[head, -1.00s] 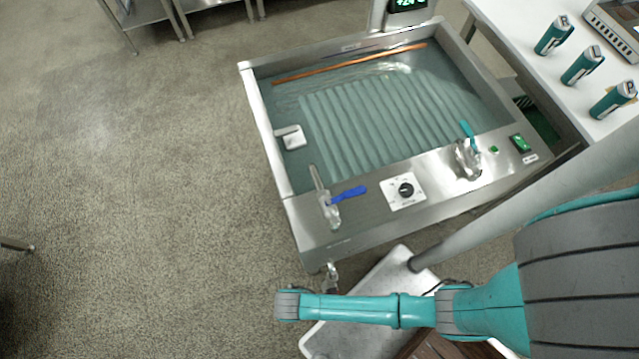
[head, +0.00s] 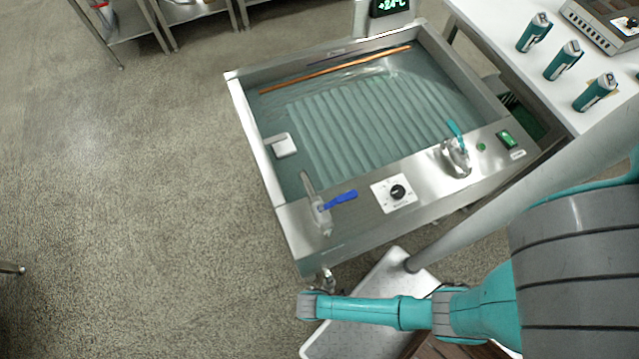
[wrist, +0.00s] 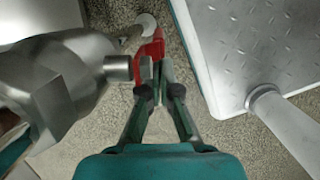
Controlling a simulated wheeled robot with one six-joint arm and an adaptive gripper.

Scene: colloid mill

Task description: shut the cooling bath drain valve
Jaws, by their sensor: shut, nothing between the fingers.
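The cooling bath (head: 237,110) is a steel tank of water in the head view. The drain valve shows close up in the wrist view as a metal body (wrist: 65,85) with a red lever (wrist: 152,48). In the head view a small metal fitting (head: 327,281) shows low on the bath's front, partly hidden by my arm. My gripper (wrist: 156,72) is shut and empty, its fingertips right beside the red lever's near end. I cannot tell whether they touch it. My gripper is hidden in the head view.
A blue-handled tap (head: 340,199) and a teal-handled tap (head: 455,141) stand on the bath's front panel, with a dial (head: 396,192) between. A tread-plate platform (wrist: 235,45) is close on the right in the wrist view. The floor to the left is open.

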